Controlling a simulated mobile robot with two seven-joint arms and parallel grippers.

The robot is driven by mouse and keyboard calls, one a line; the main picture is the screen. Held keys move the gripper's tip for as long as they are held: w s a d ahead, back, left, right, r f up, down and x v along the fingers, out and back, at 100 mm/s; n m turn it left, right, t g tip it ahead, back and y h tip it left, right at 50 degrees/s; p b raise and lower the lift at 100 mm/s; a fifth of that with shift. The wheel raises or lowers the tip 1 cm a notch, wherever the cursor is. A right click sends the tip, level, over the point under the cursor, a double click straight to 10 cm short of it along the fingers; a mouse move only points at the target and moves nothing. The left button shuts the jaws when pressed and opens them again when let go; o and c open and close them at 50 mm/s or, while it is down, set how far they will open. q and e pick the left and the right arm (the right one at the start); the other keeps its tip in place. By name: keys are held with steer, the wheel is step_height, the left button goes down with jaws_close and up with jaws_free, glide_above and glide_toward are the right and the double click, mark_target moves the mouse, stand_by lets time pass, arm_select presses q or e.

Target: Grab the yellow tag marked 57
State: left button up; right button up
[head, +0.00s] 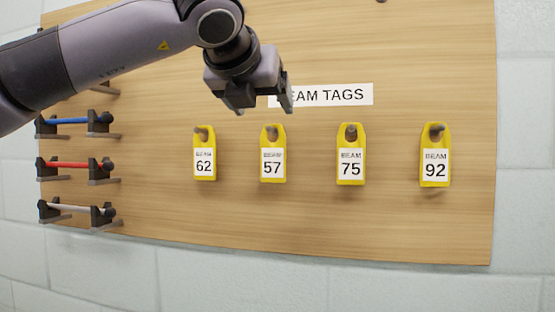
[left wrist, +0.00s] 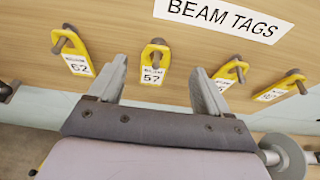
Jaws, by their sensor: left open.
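The yellow tag marked 57 (head: 272,165) hangs on a peg on the wooden board, second from the left in a row of yellow tags. In the left wrist view the 57 tag (left wrist: 154,66) shows between and beyond the two fingers. My left gripper (head: 262,106) is open and empty, above the 57 tag in the head view and in front of the board. It also shows in the left wrist view (left wrist: 158,85), with its fingers apart and not touching the tag. My right gripper is not in view.
Tags 62 (head: 204,165), 75 (head: 350,165) and 92 (head: 435,165) hang on pegs beside it. A white BEAM TAGS sign (head: 340,95) is above. Blue (head: 72,121), red (head: 68,165) and white (head: 70,207) rods sit in holders at left. The board below the tags is clear.

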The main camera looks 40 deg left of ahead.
mark_target(273, 125)
arm_select(q)
steer(key=shift+p+x, duration=0.4)
steer(key=shift+x, duration=3)
steer(key=shift+s+f, duration=0.1)
steer(key=shift+f, duration=0.05)
steer(key=c, duration=1.4)
